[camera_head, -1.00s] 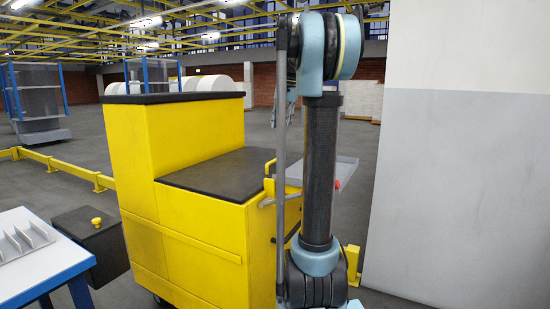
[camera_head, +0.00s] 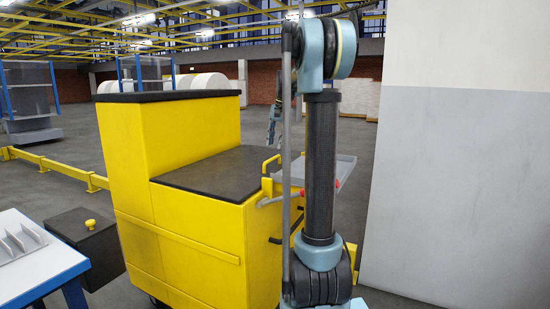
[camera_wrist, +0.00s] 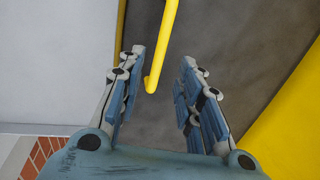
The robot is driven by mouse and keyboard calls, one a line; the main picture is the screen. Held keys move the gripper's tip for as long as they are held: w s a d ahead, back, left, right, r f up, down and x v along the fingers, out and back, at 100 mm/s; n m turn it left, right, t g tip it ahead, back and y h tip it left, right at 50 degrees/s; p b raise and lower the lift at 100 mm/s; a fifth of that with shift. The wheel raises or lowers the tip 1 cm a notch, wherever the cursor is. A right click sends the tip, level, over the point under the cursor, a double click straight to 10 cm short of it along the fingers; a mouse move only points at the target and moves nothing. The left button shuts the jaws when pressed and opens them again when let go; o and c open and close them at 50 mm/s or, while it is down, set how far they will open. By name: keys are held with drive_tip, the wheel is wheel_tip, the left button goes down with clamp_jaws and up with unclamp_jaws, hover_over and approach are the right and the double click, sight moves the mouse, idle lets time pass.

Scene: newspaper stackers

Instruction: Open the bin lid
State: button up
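A dark bin (camera_head: 98,262) stands on the floor at the left in the head view. Its flat dark lid (camera_head: 70,222) is closed and carries a yellow knob (camera_head: 90,224). The bin does not clearly show in the wrist view. My gripper (camera_wrist: 157,72) is open, with its two blue-grey fingers apart and nothing gripped. In the head view, my gripper (camera_head: 274,122) is partly seen beside my arm, above the yellow cabinet's right side and well to the right of the bin.
A yellow cabinet (camera_head: 190,235) with dark tops stands between the bin and my arm. A white table (camera_head: 30,262) with blue edges is left. A grey-white wall (camera_head: 460,190) closes the right side. A yellow bar (camera_wrist: 161,45) shows beyond my fingers.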

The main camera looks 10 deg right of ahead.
drive_tip(key=f, duration=0.4)
drive_tip(key=a+f, duration=0.1)
drive_tip(key=f, duration=0.1)
drive_tip(key=shift+w+f, duration=0.35)
drive_tip(key=shift+w, duration=0.05)
